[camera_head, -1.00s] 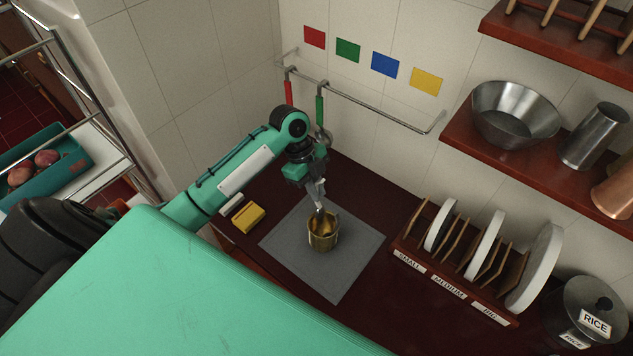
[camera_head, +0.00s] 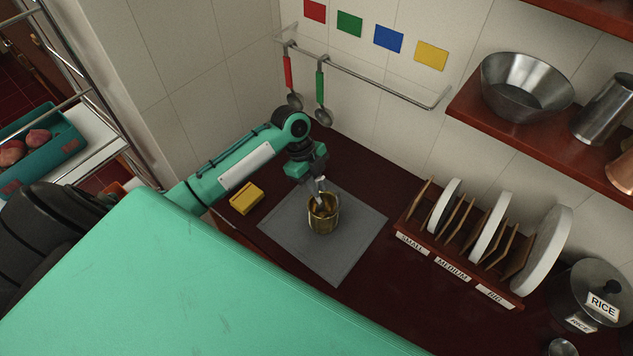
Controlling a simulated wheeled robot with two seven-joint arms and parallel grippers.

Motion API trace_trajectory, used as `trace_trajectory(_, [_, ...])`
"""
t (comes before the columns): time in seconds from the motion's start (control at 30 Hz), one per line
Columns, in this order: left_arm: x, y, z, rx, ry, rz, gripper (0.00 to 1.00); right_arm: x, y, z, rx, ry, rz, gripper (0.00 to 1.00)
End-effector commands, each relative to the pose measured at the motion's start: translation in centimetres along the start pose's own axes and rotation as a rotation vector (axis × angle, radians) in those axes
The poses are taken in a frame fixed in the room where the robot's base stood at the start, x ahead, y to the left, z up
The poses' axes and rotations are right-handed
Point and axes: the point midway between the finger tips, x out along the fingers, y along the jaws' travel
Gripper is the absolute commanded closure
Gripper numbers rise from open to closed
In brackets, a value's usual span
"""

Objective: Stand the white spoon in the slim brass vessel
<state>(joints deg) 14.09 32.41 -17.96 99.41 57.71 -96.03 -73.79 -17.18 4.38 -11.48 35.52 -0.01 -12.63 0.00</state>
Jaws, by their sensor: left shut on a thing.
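The slim brass vessel (camera_head: 323,222) stands upright on a grey mat (camera_head: 348,262) on the dark red counter. My left gripper (camera_head: 320,184) is right above the vessel's mouth, pointing down, shut on the white spoon (camera_head: 322,197). Only a small pale part of the spoon shows below the fingers. Its lower end is in the vessel's mouth; I cannot tell whether it touches the bottom. My right gripper is not in view.
A yellow sponge (camera_head: 246,198) lies left of the mat. A plate rack (camera_head: 452,265) with white plates stands to the right, near a rice pot (camera_head: 590,290). Red-handled (camera_head: 288,75) and green-handled (camera_head: 320,88) ladles hang from the wall rail behind. The mat's front is clear.

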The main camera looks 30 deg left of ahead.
Motion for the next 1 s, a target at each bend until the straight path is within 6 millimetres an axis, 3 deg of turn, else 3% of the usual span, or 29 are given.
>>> trace_trajectory(0.47, [0.58, 0.01, 0.22, 0.0, 0.0, 0.0, 1.0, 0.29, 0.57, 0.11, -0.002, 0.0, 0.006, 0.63])
trace_trajectory(0.5, [0.57, 0.01, 0.22, 0.0, 0.0, 0.0, 0.85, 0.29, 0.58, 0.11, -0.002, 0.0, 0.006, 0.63])
trace_trajectory(0.6, [0.57, 0.01, 0.22, 0.0, 0.0, 0.0, 0.65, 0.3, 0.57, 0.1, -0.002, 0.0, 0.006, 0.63])
trace_trajectory(1.0, [0.0, -0.08, 0.3, 0.0, 0.0, -0.002, 0.63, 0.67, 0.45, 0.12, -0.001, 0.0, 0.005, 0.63])
